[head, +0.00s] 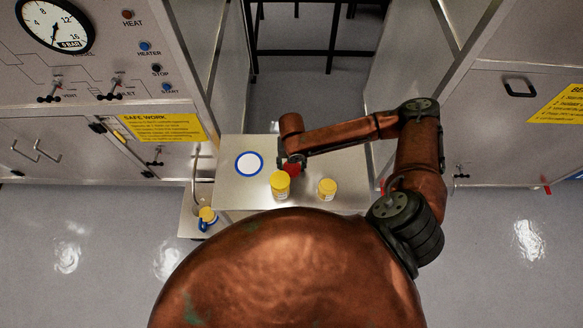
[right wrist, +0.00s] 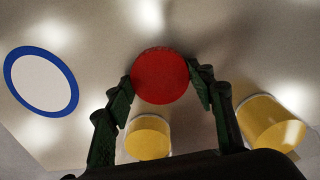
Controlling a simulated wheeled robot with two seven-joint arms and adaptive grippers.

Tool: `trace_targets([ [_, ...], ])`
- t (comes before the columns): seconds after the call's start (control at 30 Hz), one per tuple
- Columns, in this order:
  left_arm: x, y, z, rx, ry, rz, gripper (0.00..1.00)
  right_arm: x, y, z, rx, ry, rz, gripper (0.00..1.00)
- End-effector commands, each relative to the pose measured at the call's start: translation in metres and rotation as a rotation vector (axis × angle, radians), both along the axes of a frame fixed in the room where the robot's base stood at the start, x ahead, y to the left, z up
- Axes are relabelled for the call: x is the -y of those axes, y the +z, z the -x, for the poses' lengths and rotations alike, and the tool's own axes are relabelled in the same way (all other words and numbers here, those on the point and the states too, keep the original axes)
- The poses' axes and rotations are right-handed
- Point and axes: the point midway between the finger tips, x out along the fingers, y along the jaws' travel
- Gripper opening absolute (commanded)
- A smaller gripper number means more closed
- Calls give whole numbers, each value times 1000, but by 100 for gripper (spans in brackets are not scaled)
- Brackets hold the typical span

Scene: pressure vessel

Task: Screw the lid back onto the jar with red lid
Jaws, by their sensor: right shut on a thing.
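The red lid (head: 292,169) is at the middle of the steel table, partly hidden by my right gripper (head: 291,160). In the right wrist view the red lid (right wrist: 160,76) shows as a round disc between the fingertips of my right gripper (right wrist: 162,82). The fingers are shut on it from two sides. The jar body under the lid is hidden, so I cannot tell how the lid sits on it. My left gripper is not in view.
Two yellow-lidded jars (head: 280,183) (head: 327,188) stand close in front of the red lid. A white disc with a blue ring (head: 249,163) lies at the left of the table (head: 235,195). A blue-and-yellow item (head: 207,216) is on a lower shelf. Steel cabinets flank the table.

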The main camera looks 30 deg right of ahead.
Motion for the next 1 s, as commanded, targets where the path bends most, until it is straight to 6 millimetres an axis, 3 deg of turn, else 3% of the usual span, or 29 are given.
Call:
trace_targets([
  [0.37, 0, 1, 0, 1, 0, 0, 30, 0, 7, -1, 1, -1, 0, 34],
  [0.8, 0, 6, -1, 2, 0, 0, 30, 0, 86, -1, 2, -1, 0, 34],
  [1.0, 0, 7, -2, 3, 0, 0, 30, 0, 100, 0, 0, -1, 0, 34],
])
